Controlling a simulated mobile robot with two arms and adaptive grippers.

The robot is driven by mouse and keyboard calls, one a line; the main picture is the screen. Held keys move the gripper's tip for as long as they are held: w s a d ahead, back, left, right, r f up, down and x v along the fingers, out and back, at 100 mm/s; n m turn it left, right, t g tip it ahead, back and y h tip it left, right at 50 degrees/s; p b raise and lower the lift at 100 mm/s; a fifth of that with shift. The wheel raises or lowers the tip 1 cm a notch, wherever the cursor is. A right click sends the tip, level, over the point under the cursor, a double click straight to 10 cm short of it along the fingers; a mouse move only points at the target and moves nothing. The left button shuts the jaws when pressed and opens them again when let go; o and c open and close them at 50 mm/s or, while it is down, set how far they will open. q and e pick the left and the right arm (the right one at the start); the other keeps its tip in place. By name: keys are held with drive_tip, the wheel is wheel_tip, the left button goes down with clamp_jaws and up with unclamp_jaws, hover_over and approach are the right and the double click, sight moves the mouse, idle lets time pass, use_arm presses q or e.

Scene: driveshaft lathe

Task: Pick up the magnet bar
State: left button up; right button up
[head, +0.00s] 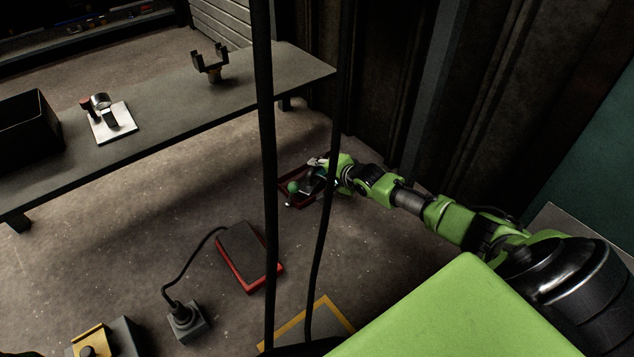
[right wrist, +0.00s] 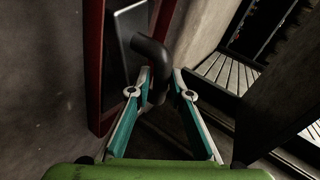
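The magnet bar seems to be the grey-edged dark piece with a curved black handle (right wrist: 151,47) in the right wrist view, beside a dark red edge. In the head view a dark piece, probably the same, shows at the red-framed tray, partly hidden by my right gripper (head: 318,168). In the right wrist view my right gripper (right wrist: 163,78) has its two teal fingers on either side of the handle's lower end. The gap is about as wide as the handle; I cannot tell whether both fingers touch it. My left gripper is not in view.
The red-framed tray (head: 285,200) stands low, with a green ball (head: 293,187) at it. A long grey table (head: 180,115) stands at left with a black box (head: 28,125), a white-based fixture (head: 108,122) and a forked stand (head: 210,64).

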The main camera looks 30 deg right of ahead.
drive_tip(key=shift+w+f+b, duration=0.35)
drive_tip(key=shift+w+b, duration=0.05)
drive_tip(key=shift+w, duration=0.25)
clamp_jaws()
drive_tip(key=shift+r, duration=0.1)
drive_tip(key=shift+r, duration=0.15)
